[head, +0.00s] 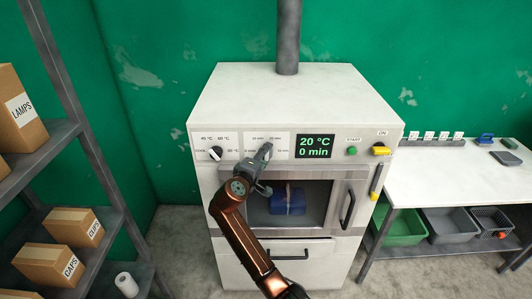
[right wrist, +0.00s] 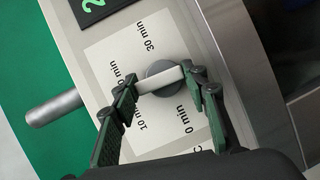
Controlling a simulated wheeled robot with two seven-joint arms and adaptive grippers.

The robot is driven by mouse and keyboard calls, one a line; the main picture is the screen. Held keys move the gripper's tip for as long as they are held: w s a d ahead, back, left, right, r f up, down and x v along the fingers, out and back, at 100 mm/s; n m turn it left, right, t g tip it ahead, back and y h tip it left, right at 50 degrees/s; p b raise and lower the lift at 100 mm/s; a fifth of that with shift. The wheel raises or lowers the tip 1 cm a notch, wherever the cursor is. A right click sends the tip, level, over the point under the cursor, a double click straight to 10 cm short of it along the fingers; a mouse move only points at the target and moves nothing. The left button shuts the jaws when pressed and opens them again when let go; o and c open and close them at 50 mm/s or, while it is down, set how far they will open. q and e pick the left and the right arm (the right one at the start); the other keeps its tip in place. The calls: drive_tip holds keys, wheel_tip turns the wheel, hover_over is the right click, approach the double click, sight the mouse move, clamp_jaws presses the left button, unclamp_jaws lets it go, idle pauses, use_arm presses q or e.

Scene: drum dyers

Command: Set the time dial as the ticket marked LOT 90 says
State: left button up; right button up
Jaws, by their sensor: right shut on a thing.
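The time dial (head: 266,152) is the right-hand knob on the front panel of the white dyeing machine (head: 290,95). In the right wrist view the dial (right wrist: 158,76) is a grey disc with a pale raised bar, ringed by minute labels including 30, 10 and 0 min. My right gripper (head: 259,163) is at the dial, its fingers (right wrist: 163,86) shut on the bar from both ends. The display (head: 315,146) reads 20 °C and 0 min. Several small white tickets (head: 428,135) stand behind the right-hand bench; their text is too small to read. My left gripper is out of view.
The temperature dial (head: 215,153) is left of the time dial. A green start button (head: 351,151) and yellow switch (head: 381,150) are to the right. A blue bundle (head: 287,201) shows behind the oven window. A shelf with boxes (head: 74,226) stands at left.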

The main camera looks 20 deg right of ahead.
drive_tip(key=m+y+p, duration=0.1)
drive_tip(key=p, duration=0.1)
drive_tip(key=m+g+y+p, duration=0.1)
drive_tip(key=m, duration=0.1)
drive_tip(key=shift+s+f+p, duration=0.1)
drive_tip(key=shift+f+p, duration=0.2)
drive_tip(key=shift+p, duration=0.05)
drive_tip(key=m+y+p, duration=0.2)
drive_tip(key=m+p, duration=0.1)
drive_tip(key=p, duration=0.1)
drive_tip(key=shift+d+m, duration=0.1)
drive_tip(key=shift+m, duration=0.2)
drive_tip(key=m+y+p, duration=0.2)
drive_tip(key=m+p, duration=0.1)
drive_tip(key=p, duration=0.1)
drive_tip(key=shift+r+t+y, duration=0.15)
drive_tip(key=shift+t+y, duration=0.15)
drive_tip(key=shift+t, duration=0.1)
drive_tip(key=shift+r+m+t+y+p, duration=0.1)
drive_tip(key=shift+m+t+y+p, duration=0.2)
drive_tip(key=shift+m+y+p, duration=0.85)
drive_tip(key=shift+p, duration=0.4)
drive_tip(key=o, duration=0.9)
drive_tip(key=shift+h, duration=0.25)
drive_tip(key=shift+o, duration=0.2)
drive_tip(key=shift+d, duration=0.2)
